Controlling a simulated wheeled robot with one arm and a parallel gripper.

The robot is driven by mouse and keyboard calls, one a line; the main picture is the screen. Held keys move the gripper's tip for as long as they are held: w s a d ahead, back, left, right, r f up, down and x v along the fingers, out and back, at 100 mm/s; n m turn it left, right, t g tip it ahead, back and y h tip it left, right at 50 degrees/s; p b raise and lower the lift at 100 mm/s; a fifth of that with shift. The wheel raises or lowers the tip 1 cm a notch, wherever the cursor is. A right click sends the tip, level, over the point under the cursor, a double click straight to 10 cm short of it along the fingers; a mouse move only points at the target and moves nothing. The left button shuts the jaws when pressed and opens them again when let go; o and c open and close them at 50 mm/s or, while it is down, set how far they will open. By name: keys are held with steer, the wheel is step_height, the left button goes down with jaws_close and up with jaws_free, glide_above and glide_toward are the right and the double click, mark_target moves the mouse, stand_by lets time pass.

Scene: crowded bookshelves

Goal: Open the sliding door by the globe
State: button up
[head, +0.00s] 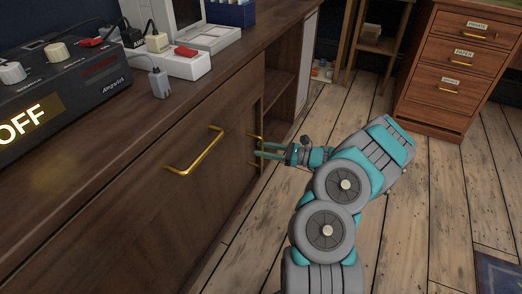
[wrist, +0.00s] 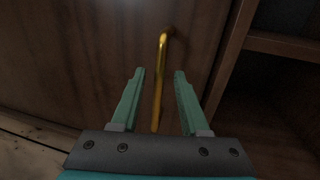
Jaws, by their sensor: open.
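My gripper (head: 268,150) is at the front of the wooden cabinet, at a brass handle (head: 257,150) on the farther door (head: 257,118). In the wrist view my gripper (wrist: 158,72) is open, and the brass handle (wrist: 160,75) stands upright between its two teal fingers, with a gap on each side. The door panel (wrist: 100,50) lies behind the handle. A nearer panel (head: 130,230) has its own larger brass handle (head: 195,150). No globe shows in either view.
To the right of the door is an open shelf compartment (head: 283,95), also in the wrist view (wrist: 265,110). The cabinet top holds a black device reading OFF (head: 60,85) and a power strip (head: 180,63). A drawer unit (head: 455,75) stands at the back right.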

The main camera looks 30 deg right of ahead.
steer(key=shift+w+a, duration=0.25)
steer(key=shift+a, duration=0.1)
steer(key=shift+c, duration=0.3)
jaws_close()
stand_by(1.0)
